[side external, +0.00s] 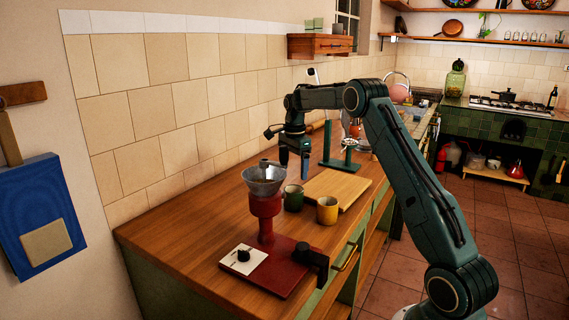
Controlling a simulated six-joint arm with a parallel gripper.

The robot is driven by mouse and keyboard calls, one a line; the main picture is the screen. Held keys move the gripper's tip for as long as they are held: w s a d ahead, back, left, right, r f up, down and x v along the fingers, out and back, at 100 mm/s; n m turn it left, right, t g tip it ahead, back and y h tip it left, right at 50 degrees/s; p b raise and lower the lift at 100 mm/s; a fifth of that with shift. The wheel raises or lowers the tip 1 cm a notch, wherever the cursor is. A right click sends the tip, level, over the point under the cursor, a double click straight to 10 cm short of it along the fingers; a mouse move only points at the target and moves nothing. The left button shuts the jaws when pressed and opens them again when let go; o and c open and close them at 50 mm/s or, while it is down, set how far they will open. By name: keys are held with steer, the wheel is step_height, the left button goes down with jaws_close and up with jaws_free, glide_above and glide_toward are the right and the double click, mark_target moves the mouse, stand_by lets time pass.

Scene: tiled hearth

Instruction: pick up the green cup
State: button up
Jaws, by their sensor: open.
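The green cup (293,199) stands upright on the wooden counter, just right of the red grinder-like device and left of a yellow cup. My gripper (294,164) points down and is open and empty. In the picture it is above the green cup, with a visible gap between the fingertips and the cup's rim. From this one side view I cannot tell whether it is exactly over the cup. The green cup's left edge is close to the device in the picture.
The yellow cup (327,211) stands close on the right, by a wooden board (345,187). The red device (266,207) with a metal funnel (264,179) rises on the left. A green stand (340,165) is behind. The counter's left front (180,235) is clear.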

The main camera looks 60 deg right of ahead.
mark_target(294, 195)
steer(key=shift+f, duration=2.8)
steer(key=shift+f, duration=2.6)
steer(key=c, duration=1.1)
